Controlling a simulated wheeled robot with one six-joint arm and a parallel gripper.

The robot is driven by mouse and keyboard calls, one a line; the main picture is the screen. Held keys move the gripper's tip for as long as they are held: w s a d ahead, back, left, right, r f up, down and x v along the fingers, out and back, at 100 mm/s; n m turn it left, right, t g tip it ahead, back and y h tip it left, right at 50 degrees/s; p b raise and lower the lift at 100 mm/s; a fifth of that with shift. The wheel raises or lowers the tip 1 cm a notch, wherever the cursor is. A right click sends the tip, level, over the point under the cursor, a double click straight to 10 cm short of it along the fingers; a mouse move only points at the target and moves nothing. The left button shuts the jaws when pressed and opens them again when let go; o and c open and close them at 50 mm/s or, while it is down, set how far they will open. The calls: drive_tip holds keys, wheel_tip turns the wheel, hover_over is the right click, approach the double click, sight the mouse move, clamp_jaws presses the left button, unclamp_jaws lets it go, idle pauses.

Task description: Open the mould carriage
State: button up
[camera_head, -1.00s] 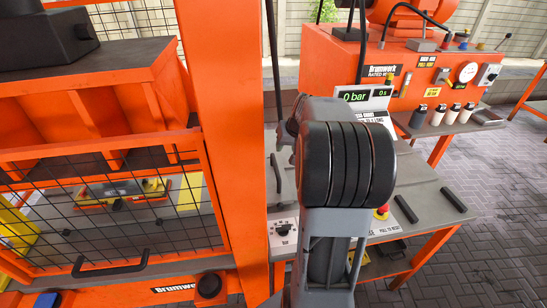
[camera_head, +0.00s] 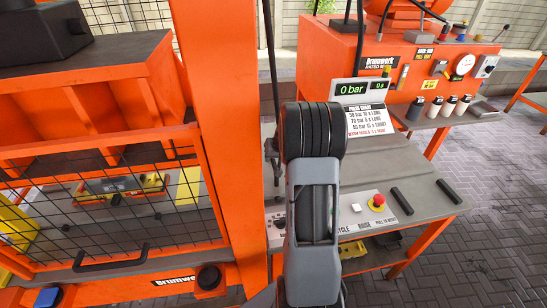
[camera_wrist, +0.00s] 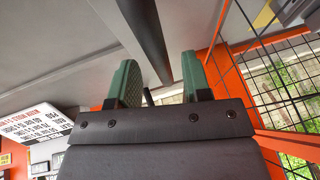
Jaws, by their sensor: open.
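The mould carriage cannot be made out for certain; an orange and yellow assembly (camera_head: 122,190) lies on the press bed behind a black mesh guard (camera_head: 110,225). The guard has a black handle (camera_head: 110,262) near its lower edge. My gripper is hidden behind my arm in the head view. In the wrist view my gripper (camera_wrist: 158,82) is open, its two green fingers apart. A dark bar (camera_wrist: 150,35) appears beyond the gap between them, and a thin dark stick (camera_wrist: 149,96) shows low in the gap. I see no contact with either.
An orange press column (camera_head: 220,130) stands just left of my arm. A grey control table (camera_head: 400,170) to the right carries a red stop button (camera_head: 378,201), a pressure display (camera_head: 360,89) reading 0 bar and a printed sign (camera_head: 370,120). An orange power unit (camera_head: 400,65) stands behind.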

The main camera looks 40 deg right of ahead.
drive_tip(key=shift+w+f, duration=0.1)
drive_tip(key=shift+f, duration=0.05)
drive_tip(key=shift+c, duration=0.3)
clamp_jaws()
idle(0.3)
